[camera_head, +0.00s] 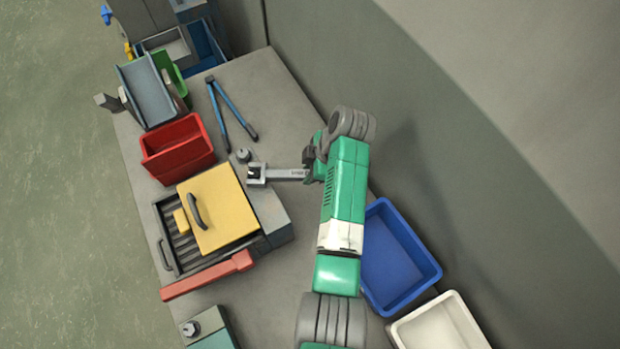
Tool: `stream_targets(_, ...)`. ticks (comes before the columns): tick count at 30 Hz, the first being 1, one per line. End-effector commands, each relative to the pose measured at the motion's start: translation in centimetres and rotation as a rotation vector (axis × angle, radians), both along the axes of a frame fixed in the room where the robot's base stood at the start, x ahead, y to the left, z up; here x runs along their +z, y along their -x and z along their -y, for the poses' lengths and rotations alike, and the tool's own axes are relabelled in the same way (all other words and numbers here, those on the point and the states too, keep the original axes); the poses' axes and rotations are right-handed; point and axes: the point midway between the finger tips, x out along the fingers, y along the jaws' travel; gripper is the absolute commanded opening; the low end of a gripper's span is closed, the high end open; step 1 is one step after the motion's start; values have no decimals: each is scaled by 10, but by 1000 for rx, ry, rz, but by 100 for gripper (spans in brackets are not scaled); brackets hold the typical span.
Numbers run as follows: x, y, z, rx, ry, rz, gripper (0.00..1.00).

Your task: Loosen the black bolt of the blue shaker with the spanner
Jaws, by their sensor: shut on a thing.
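My gripper (310,165) is shut on a grey metal spanner (284,174) that points left. The spanner's dark-edged, pale head (256,173) lies above or against the grey block beside the yellow-lidded box; I cannot tell whether they touch. A small grey round knob stands just behind the head. A blue-grey machine with a yellow knob stands at the top left, partly cut off by the picture edge; I cannot tell whether it is the blue shaker. No black bolt can be made out, and the gripper's fingers are small in view.
A yellow lid (225,222) with a handle covers part of a slatted box. A red bin (177,150), blue-handled long tool (230,115) and sloped grey tray (147,90) lie farther back. Blue (398,258) and white (440,328) bins stand right, near my arm.

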Motion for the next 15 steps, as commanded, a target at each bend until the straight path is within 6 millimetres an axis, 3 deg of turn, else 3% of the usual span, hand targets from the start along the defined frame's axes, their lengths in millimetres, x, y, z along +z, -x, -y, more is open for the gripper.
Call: stream_targets(15,-4,-21,-3,144,0,2,0)
